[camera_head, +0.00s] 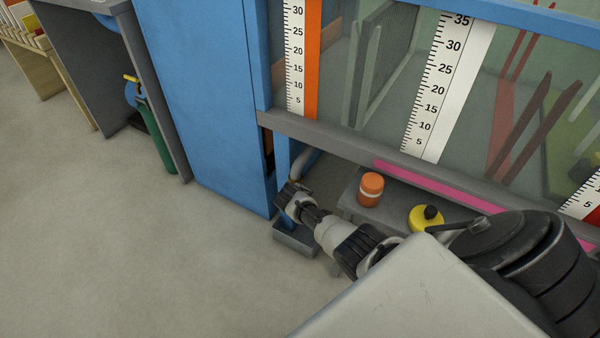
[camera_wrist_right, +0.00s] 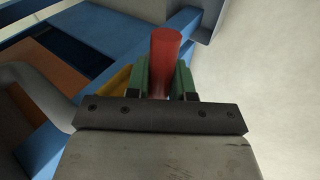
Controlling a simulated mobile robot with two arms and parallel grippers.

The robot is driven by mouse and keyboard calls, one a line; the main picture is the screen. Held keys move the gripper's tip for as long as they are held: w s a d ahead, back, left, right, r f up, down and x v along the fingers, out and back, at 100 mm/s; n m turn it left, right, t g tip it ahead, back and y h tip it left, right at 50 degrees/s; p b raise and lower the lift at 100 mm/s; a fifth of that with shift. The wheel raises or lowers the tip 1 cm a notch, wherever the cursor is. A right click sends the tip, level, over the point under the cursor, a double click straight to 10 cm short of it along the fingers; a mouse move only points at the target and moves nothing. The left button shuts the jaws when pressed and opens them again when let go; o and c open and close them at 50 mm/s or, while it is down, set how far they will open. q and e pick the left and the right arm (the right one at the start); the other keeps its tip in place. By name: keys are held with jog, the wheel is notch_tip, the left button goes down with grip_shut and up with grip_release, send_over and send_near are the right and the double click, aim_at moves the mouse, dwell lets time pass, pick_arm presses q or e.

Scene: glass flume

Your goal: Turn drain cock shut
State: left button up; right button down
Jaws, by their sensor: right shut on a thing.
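The drain cock's red handle (camera_wrist_right: 165,55) stands between the two green fingers of my right gripper (camera_wrist_right: 162,80) in the right wrist view. The gripper is shut on it. A yellow part (camera_wrist_right: 118,85), perhaps the cock's body, shows beside the left finger; most of it is hidden. In the head view my right gripper (camera_head: 287,193) is low beside the blue leg of the flume, below the bent grey pipe (camera_head: 304,162). The handle cannot be made out there. My left gripper is in neither view.
The glass flume with white scales (camera_head: 437,85) stands above the pipe. A low grey shelf under it holds an orange jar (camera_head: 371,188) and a yellow object with a black knob (camera_head: 424,219). A blue cabinet (camera_head: 205,85) is at left. The floor (camera_head: 130,240) in front is clear.

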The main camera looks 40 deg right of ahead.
jog(key=shift+r+n+g+h, duration=0.3)
jog(key=shift+r+g, duration=0.1)
jog(key=shift+g, duration=0.3)
jog(key=c, duration=1.3)
grip_release()
jog(key=shift+o, duration=0.2)
jog(key=shift+r, duration=0.1)
